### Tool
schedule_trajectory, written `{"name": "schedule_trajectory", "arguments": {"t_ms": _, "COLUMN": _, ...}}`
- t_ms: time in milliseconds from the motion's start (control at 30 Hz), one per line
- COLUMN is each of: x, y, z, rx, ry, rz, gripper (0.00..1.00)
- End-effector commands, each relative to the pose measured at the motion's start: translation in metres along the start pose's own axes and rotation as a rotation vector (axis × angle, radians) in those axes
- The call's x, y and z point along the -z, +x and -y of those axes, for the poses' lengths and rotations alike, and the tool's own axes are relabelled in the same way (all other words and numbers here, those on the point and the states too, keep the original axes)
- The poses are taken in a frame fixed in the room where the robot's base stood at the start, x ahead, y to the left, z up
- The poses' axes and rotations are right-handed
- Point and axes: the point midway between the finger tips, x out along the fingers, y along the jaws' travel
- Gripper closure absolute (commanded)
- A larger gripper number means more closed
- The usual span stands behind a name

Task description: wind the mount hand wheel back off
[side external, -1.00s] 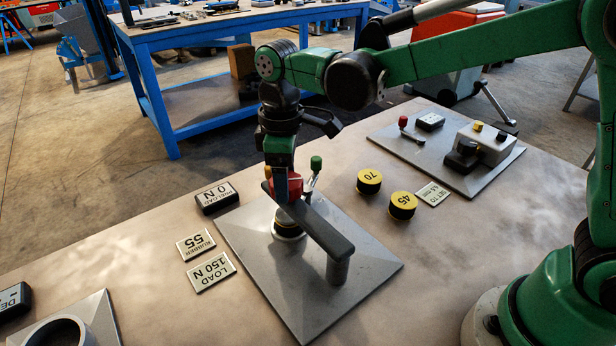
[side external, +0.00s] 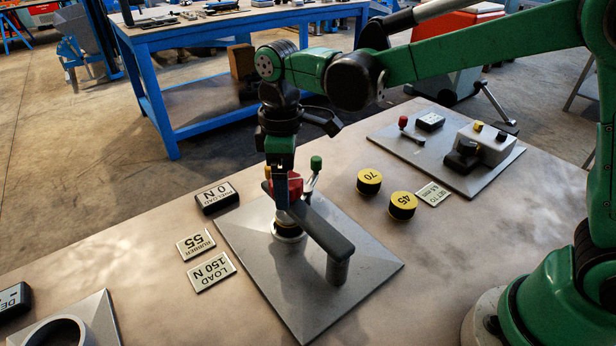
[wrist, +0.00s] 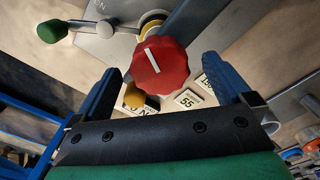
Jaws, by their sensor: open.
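In the side view the wheel (side external: 296,184) is partly hidden by my gripper (side external: 284,196). In the wrist view my gripper (wrist: 161,68) is open, with one blue finger on each side of the wheel. A pale, yellow-banded mount (side external: 288,228) stands below on the grey plate (side external: 250,260).
A green-knobbed lever (side external: 316,163) rises close beside the wheel. The preload display (side external: 216,197) reads 0 N. Rubber 55 (side external: 196,245) and load 150 N (side external: 211,272) plates lie left. Yellow-topped pucks 70 (side external: 369,181) and 45 (side external: 402,205) stand right.

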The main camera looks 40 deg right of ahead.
Motion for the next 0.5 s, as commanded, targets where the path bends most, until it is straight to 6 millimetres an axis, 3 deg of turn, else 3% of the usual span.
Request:
{"name": "schedule_trajectory", "arguments": {"t_ms": 167, "x": 0.000, "y": -0.009, "z": 0.000, "rx": 0.000, "ry": 0.000, "rz": 0.000, "gripper": 0.02}}
{"name": "schedule_trajectory", "arguments": {"t_ms": 500, "x": 0.000, "y": -0.051, "z": 0.000, "rx": 0.000, "ry": 0.000, "rz": 0.000, "gripper": 0.02}}
